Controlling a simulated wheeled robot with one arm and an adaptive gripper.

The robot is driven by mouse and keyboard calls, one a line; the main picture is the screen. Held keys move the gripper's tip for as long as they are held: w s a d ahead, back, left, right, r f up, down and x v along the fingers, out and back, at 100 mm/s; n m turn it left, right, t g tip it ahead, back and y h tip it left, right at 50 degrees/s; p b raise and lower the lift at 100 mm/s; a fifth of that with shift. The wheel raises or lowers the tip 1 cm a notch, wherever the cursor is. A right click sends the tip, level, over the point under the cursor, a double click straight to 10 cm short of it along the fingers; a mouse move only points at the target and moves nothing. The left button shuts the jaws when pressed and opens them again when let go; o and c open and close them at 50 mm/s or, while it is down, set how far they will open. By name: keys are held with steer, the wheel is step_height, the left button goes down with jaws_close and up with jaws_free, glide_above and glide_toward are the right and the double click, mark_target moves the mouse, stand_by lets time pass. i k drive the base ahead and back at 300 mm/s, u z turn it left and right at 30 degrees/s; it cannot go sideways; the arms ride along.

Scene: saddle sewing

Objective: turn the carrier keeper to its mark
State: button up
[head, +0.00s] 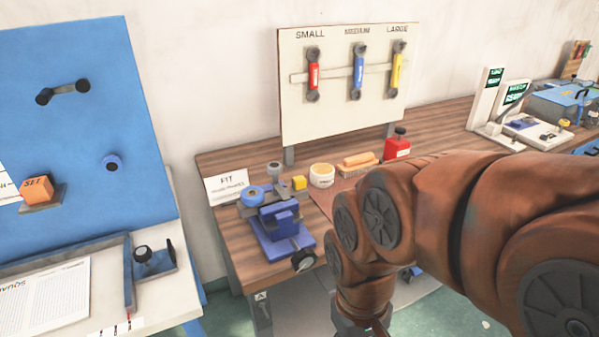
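No part in view is labelled as the carrier keeper or its mark, and I cannot tell which part it is. A blue fixture (283,240) with a clamp-like top stands at the left end of the wooden bench. A dark round knob (303,260) sits at its front right. Another dark knob (143,254) sits on a grey-blue bracket on the left table. My brown arm reaches in from the right and bends down in front of the bench, right of the blue fixture. My gripper's fingers are below the bottom edge of the picture.
A board (330,118) with red, blue and yellow tools stands behind. A blue panel (85,130) rises at left.

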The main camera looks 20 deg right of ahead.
mark_target(275, 168)
steer(key=z, duration=0.9)
steer(key=k, duration=0.9)
steer(key=u, duration=1.25)
steer(key=i, duration=0.5)
